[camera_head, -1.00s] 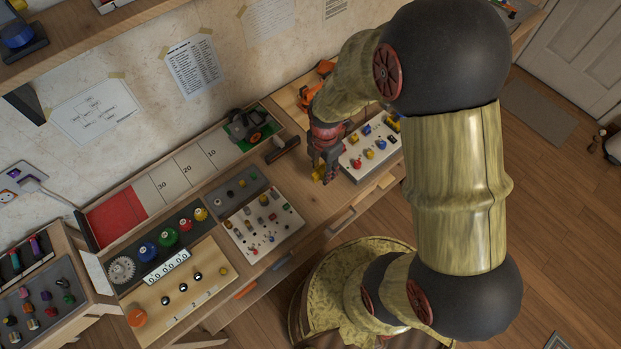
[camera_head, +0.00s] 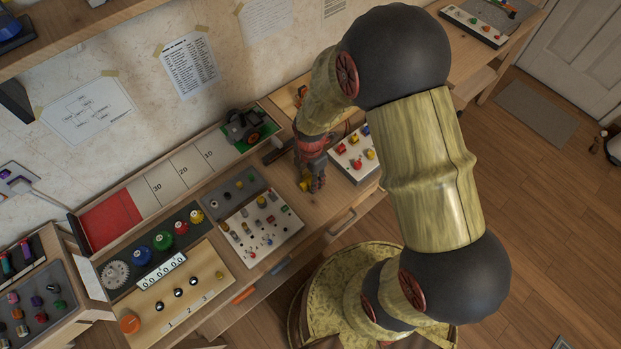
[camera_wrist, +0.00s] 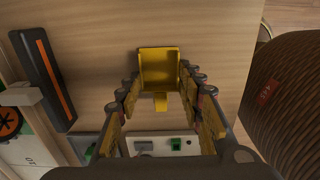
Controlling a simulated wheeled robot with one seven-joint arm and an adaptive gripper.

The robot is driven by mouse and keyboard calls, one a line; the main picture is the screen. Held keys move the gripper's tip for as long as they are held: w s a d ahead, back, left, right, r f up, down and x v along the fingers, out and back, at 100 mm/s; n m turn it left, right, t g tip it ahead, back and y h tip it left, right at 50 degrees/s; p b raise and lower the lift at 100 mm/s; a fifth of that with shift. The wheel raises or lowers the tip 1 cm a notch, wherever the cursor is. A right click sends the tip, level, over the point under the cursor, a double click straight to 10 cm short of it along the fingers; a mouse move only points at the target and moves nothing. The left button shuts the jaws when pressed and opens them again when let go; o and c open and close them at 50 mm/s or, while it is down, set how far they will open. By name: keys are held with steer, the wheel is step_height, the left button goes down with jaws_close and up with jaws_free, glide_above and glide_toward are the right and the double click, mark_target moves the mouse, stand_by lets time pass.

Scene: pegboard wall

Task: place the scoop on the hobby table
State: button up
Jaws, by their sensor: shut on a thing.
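My gripper (camera_head: 312,183) is shut on the yellow scoop (camera_wrist: 160,68), whose tray sticks out past the fingertips in the wrist view. A small bit of the scoop (camera_head: 304,186) also shows in the head view. My gripper's fingers (camera_wrist: 158,82) flank the scoop's short handle, with a gap still visible between them. The wooden table (camera_head: 325,207) lies under the gripper, and its bare top (camera_wrist: 215,35) fills the upper wrist view. I cannot tell whether the scoop touches the wood.
A white switch panel (camera_head: 262,230) stands left of the gripper, and another white panel with coloured knobs (camera_head: 342,165) on its right. A dark bar with an orange strip (camera_wrist: 50,75) lies left in the wrist view.

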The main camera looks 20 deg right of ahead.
steer(key=shift+f, duration=0.2)
steer(key=o, duration=0.9)
steer(key=shift+c, duration=0.2)
steer(key=shift+r, duration=0.1)
step_height(320, 180, up, 22)
steer(key=f+m+t+p, duration=0.1)
steer(key=m+p, duration=0.3)
steer(key=m, duration=0.1)
steer(key=s+r+m+t, duration=0.4)
steer(key=s+r+m, duration=1)
steer(key=r, duration=0.5)
steer(key=m, duration=0.2)
steer(key=shift+m+t, duration=0.3)
steer(key=shift+s, duration=0.1)
